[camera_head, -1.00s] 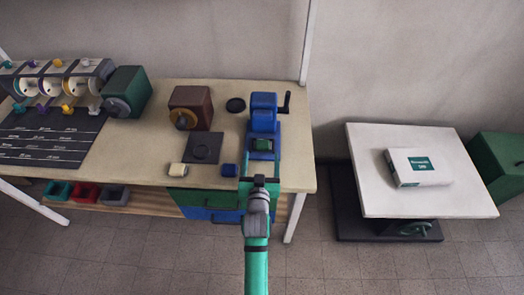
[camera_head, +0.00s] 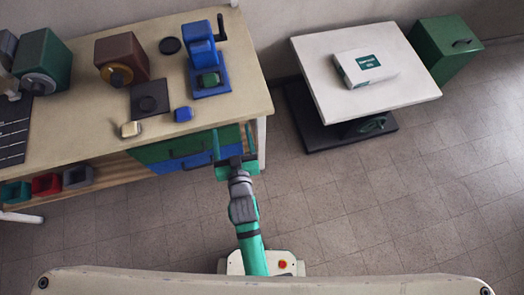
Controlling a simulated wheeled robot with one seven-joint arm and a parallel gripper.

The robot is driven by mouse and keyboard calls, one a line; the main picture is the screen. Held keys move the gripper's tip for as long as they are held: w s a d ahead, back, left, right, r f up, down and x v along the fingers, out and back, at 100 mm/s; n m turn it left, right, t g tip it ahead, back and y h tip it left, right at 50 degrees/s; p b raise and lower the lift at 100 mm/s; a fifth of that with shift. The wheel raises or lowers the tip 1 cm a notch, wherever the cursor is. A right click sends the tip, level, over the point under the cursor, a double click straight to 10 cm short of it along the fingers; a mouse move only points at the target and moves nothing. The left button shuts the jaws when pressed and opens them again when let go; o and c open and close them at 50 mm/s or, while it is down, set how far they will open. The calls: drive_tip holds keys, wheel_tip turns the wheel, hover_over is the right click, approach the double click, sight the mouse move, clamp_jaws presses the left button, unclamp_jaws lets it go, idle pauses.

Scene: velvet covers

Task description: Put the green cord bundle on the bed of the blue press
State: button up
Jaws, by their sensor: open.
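The blue press (camera_head: 203,47) stands near the right end of the workbench, with a black crank at its upper right. The green cord bundle (camera_head: 208,79) lies on the blue bed (camera_head: 222,88) of the press, in front of its upright body. My gripper (camera_head: 233,146) is open and empty. It is in front of the bench's front edge, apart from the bundle and the press, with its two fingers pointing towards the bench.
A blue bundle (camera_head: 183,114), a cream bundle (camera_head: 131,129) and a dark square plate (camera_head: 150,97) lie on the bench (camera_head: 90,133). A brown machine (camera_head: 122,56) stands behind. A white lift table (camera_head: 312,61) carries a box (camera_head: 366,68). The floor (camera_head: 370,215) at right is clear.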

drive_tip(key=s+d+r+m+h, duration=0.1)
drive_tip(key=s+d, duration=0.2)
drive_tip(key=s, duration=0.5)
drive_tip(key=s+d+r+h, duration=0.1)
drive_tip(key=s+d, duration=0.3)
drive_tip(key=s, duration=0.5)
drive_tip(key=s+d+r+m+h, duration=0.1)
drive_tip(key=s+d+r, duration=0.1)
drive_tip(key=s, duration=0.6)
drive_tip(key=shift+s+d+r+m+h, duration=0.2)
drive_tip(key=shift+d+m+h, duration=0.1)
drive_tip(key=shift+d, duration=0.5)
